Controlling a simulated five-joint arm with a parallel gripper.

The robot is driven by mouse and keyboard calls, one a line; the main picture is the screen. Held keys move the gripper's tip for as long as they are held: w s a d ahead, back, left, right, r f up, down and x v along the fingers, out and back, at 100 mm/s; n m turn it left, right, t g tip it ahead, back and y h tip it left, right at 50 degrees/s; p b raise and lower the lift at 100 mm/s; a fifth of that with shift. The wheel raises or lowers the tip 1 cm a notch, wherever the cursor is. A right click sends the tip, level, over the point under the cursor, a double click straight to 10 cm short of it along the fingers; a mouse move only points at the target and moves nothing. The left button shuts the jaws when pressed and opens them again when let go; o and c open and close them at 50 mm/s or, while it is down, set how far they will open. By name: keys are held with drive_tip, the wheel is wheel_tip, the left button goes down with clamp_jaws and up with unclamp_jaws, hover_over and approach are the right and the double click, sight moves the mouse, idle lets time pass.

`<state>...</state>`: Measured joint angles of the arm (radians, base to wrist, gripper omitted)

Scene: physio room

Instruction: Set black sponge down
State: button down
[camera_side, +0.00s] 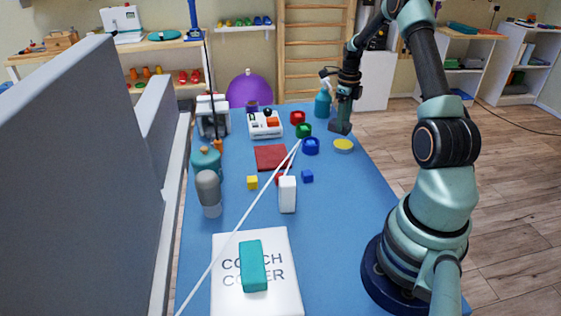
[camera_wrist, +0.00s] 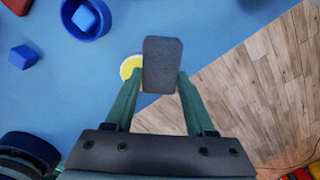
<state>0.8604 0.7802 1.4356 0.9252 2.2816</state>
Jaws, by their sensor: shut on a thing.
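The black sponge (camera_wrist: 163,62) is a dark grey block between the two green fingers of my gripper (camera_wrist: 160,82) in the wrist view. My gripper is shut on it. The sponge covers the right part of a round yellow disc (camera_wrist: 129,66) in that view. In the side view my gripper (camera_side: 341,122) points down at the far right edge of the blue table (camera_side: 345,225), just behind the yellow disc (camera_side: 343,146). The sponge cannot be made out clearly there, and I cannot tell whether it touches the table.
A teal spray bottle (camera_side: 323,103) stands behind. Wooden floor (camera_wrist: 255,85) lies beyond the table's right edge. The table's right front is clear.

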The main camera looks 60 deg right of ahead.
sight(335, 118)
drive_tip(key=shift+w+d, duration=2.6)
drive_tip(key=shift+w, duration=0.05)
drive_tip(key=shift+d+f, duration=0.1)
drive_tip(key=shift+f, duration=1.7)
drive_tip(key=shift+c, duration=1.2)
unclamp_jaws()
drive_tip(key=shift+f, duration=0.1)
